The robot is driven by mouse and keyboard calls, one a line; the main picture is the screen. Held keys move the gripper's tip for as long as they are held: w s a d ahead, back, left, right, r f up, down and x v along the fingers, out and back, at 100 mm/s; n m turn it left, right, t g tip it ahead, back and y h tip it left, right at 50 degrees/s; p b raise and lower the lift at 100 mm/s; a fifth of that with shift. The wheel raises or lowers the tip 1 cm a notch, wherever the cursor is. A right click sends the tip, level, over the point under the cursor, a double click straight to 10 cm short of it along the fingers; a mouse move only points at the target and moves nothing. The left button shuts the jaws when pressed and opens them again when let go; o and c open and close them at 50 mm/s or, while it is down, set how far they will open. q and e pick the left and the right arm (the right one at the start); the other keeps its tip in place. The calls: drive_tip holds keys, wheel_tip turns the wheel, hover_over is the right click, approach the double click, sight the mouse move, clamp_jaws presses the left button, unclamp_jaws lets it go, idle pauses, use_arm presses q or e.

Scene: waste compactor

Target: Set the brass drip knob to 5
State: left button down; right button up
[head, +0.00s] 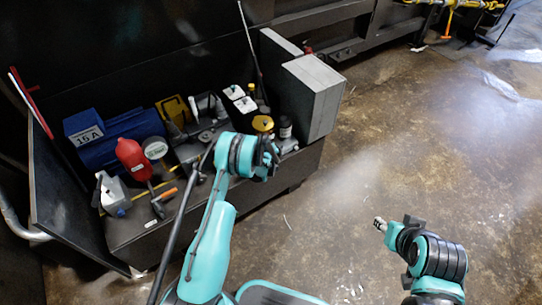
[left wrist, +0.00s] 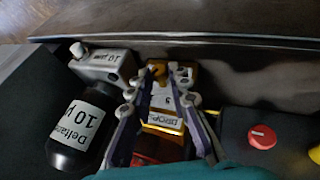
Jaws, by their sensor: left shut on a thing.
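The brass drip knob (left wrist: 158,72) shows in the left wrist view, on top of a brass-amber body with a white label (left wrist: 164,122) that seems to read DROPS. A digit above the label looks like 5 but is too small to be sure of. My left gripper (left wrist: 156,80) is shut on the knob, one finger on each side. In the head view my left gripper (head: 268,160) is at the front right of the dark bench, and it hides the knob. My right gripper (head: 381,225) hangs over bare floor, away from the bench; its jaw opening is unclear.
Beside the knob stand a dark labelled bottle (left wrist: 78,132) and a silver unit (left wrist: 106,62). A black box with a red dial (left wrist: 262,136) is on the other side. The bench also holds a blue case (head: 88,135), a red bottle (head: 132,157) and a grey block (head: 314,92).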

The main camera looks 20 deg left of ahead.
use_arm(q)
drive_tip(key=shift+s+a+f+t+h, duration=0.1)
drive_tip(key=shift+s+a+t+h, duration=0.1)
drive_tip(key=shift+t+h, duration=0.55)
drive_tip(key=shift+t, duration=0.25)
drive_tip(key=c, duration=1.4)
unclamp_jaws()
drive_tip(key=v, duration=1.2)
drive_tip(key=shift+d, duration=0.1)
